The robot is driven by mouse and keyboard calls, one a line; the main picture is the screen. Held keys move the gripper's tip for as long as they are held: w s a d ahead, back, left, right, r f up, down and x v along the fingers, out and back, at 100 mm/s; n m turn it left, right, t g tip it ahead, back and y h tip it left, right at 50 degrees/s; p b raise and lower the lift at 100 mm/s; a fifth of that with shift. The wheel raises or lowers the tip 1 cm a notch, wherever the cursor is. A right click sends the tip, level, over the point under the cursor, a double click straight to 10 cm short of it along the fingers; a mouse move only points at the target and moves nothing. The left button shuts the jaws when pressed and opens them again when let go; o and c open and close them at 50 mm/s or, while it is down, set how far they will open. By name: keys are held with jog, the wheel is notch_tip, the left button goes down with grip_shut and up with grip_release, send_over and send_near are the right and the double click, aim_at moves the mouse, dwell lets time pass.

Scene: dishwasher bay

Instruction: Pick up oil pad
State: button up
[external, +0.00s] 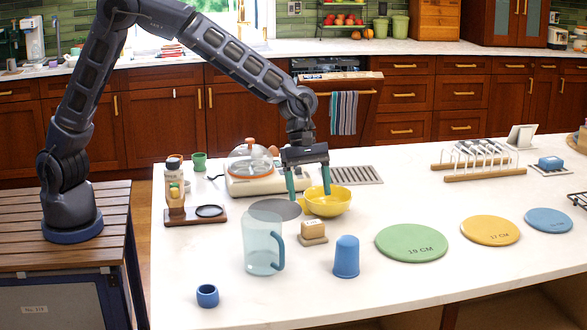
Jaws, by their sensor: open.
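I cannot tell for sure which thing is the oil pad. A small tan pad on a beige block (313,232) stands on the white counter, in front of the yellow bowl, and may be it. A flat grey round disc (272,210) lies behind the clear pitcher.
A clear pitcher (258,243) and a blue cup (346,258) stand near the tan pad. A domed appliance (245,182) is behind the disc. Round green (411,243), yellow (490,230) and blue (549,220) mats lie to the right. A small blue pot (207,296) is front left.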

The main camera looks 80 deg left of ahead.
aim_at(312, 222)
jog(key=x, duration=0.4)
jog(key=shift+f, duration=0.2)
jog(key=shift+a+x, duration=0.15)
jog(key=shift+x, duration=1.2)
jog(key=shift+a+x, duration=0.15)
jog(key=shift+x, duration=1.15)
jog(key=shift+f, duration=0.15)
jog(key=c, duration=1.1)
